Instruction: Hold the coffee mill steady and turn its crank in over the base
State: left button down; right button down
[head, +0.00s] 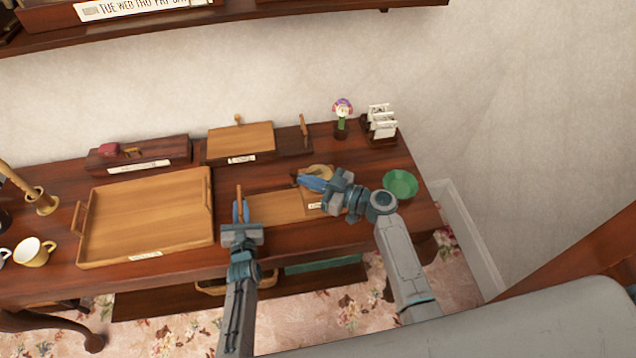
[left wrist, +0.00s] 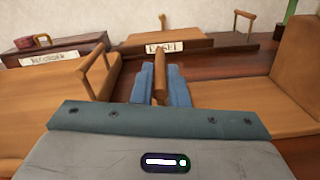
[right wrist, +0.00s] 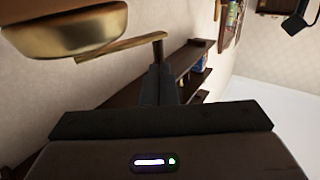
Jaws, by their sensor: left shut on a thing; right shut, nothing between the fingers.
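The coffee mill has a wooden body (head: 312,197) with a label on its front and a brass bowl-shaped top (head: 322,169). A flat wooden base (head: 275,207) extends to its left. My left gripper (head: 240,210) is shut on an upright wooden handle at the base's left end; the handle (left wrist: 160,82) stands between the fingers in the left wrist view. My right gripper (head: 309,183) is shut and empty beside the brass top. In the right wrist view, the brass crank arm (right wrist: 125,46) reaches from under the brass top (right wrist: 65,28) to just above the fingertips; contact is unclear.
A large wooden tray (head: 150,215) lies just left of my left gripper. Labelled wooden boxes (head: 240,140) stand behind. A green bowl (head: 400,184) sits to the right, near a small flower pot (head: 341,130) and a card rack (head: 381,125). Cups (head: 35,252) stand far left.

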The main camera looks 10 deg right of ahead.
dwell(0.3)
jog(key=shift+w+a+m+t+h, duration=0.2)
jog(key=shift+a+m+t+h, duration=0.05)
jog(key=shift+m+t+h, duration=0.3)
jog(key=shift+w+a+m+t+h, duration=0.2)
jog(key=shift+m+t+h, duration=0.25)
jog(key=shift+t, duration=0.2)
jog(key=shift+w+a+h, duration=0.3)
jog(key=v, duration=1.4)
jog(key=shift+s+a+f, duration=0.2)
jog(key=shift+s+a, duration=0.2)
jog(key=shift+s, duration=0.05)
pick_arm(q)
jog(key=c, duration=1.3)
grip_release()
jog(key=shift+c, duration=0.2)
